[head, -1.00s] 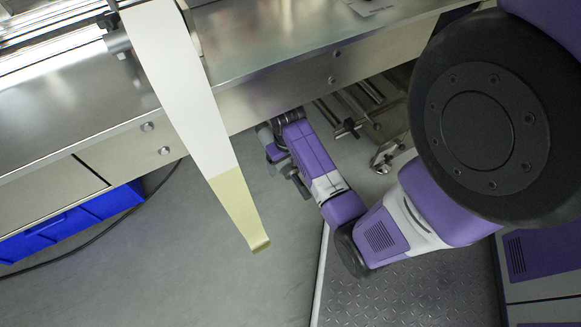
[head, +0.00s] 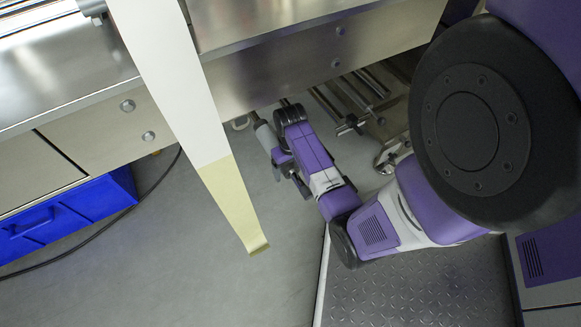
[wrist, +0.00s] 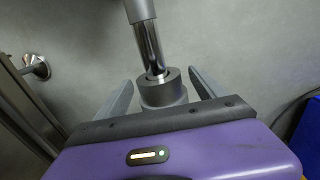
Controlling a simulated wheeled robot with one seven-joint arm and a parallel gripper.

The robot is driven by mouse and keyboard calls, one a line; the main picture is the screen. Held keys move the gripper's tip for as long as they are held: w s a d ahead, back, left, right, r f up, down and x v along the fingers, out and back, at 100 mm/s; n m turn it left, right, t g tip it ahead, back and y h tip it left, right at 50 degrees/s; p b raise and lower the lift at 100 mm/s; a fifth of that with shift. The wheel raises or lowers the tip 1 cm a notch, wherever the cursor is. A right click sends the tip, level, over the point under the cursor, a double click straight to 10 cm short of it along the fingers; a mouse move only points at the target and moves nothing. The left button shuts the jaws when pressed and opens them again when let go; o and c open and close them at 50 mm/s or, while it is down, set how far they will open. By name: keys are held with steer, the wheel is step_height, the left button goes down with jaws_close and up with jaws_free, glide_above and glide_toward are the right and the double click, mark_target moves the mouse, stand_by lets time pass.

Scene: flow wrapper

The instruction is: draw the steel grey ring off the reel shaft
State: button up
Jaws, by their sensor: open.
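In the wrist view the steel grey ring (wrist: 160,90) is a short, thick collar around the near end of the bright reel shaft (wrist: 150,48). The shaft runs up the picture into a wider grey section (wrist: 138,9). My gripper (wrist: 161,79) is open, with one finger on each side of the ring. A gap shows between the ring and each finger. The ring's near side is partly hidden by the gripper's dark front edge. In the head view my arm reaches under the machine's edge, beside a grey cylinder (head: 267,136); the ring cannot be made out there.
A steel machine frame (head: 300,62) overhangs my arm. A pale film strip (head: 172,85) hangs down left of the arm. Metal rods (head: 352,100) stick out to the right. Open grey floor (head: 150,270) lies below.

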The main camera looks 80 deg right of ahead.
mark_target(302, 184)
steer(key=c, duration=1.5)
steer(key=shift+o, duration=0.2)
steer(key=shift+r+p, duration=0.2)
steer(key=shift+p, duration=0.35)
steer(key=shift+s+a+r+p, duration=0.1)
steer(key=shift+s+a+p, duration=0.95)
steer(key=shift+p, duration=0.3)
steer(key=shift+s+a+p, duration=0.7)
steer(key=shift+a+p, duration=0.1)
steer(key=shift+a, duration=0.1)
steer(key=shift+s+a+p, duration=0.65)
steer(key=shift+a+p, duration=0.1)
steer(key=shift+a, duration=0.1)
steer(key=shift+p, duration=0.3)
